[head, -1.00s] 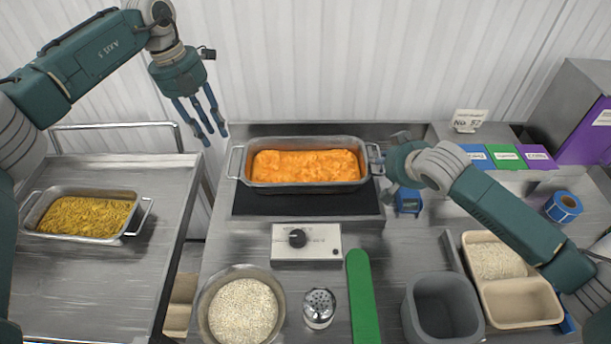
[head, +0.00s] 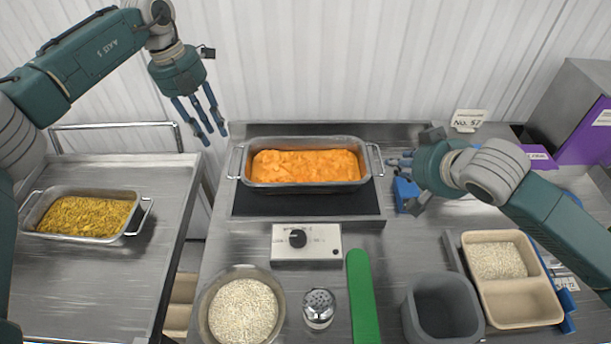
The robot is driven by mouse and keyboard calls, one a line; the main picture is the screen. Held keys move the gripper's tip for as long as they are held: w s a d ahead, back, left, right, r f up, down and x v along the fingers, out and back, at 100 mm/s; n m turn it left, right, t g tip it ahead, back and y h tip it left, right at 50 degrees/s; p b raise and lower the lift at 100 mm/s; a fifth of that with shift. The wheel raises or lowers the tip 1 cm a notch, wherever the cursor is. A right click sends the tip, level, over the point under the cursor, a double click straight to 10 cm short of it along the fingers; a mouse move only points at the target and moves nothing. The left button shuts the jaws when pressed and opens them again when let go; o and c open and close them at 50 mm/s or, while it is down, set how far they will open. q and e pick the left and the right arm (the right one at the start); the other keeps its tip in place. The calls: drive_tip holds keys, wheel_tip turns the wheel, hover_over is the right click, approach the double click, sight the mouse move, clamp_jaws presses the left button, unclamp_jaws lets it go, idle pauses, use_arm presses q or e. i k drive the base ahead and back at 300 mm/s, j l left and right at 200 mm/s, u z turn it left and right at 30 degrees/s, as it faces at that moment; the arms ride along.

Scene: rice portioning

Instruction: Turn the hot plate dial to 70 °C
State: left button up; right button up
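The hot plate control box (head: 320,253) is a pale box with a black dial (head: 297,238), in front of the hot plate (head: 250,204) at the middle of the counter. The dial's markings are too small to read. A metal pan (head: 239,165) of orange food sits on the hot plate. My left gripper (head: 212,136) hangs open and empty at the upper left, away from the dial. My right gripper (head: 400,180) is just right of the pan's right handle, apart from it, fingers seemingly spread and nothing visible between them.
A bowl of rice (head: 207,312), a shaker (head: 319,308) and a green strip (head: 361,300) lie in front of the box. A grey tub (head: 411,312) and a two-compartment tray (head: 547,278) stand right. A pan of yellow food (head: 146,213) rests on the left cart.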

sight(297, 238)
drive_tip(key=k+l, duration=0.15)
drive_tip(key=k, duration=0.35)
drive_tip(key=k+l, duration=0.15)
drive_tip(key=k, duration=0.35)
drive_tip(key=k+l, duration=0.15)
drive_tip(key=k, duration=0.3)
drive_tip(key=k+l, duration=0.15)
drive_tip(key=k, duration=0.35)
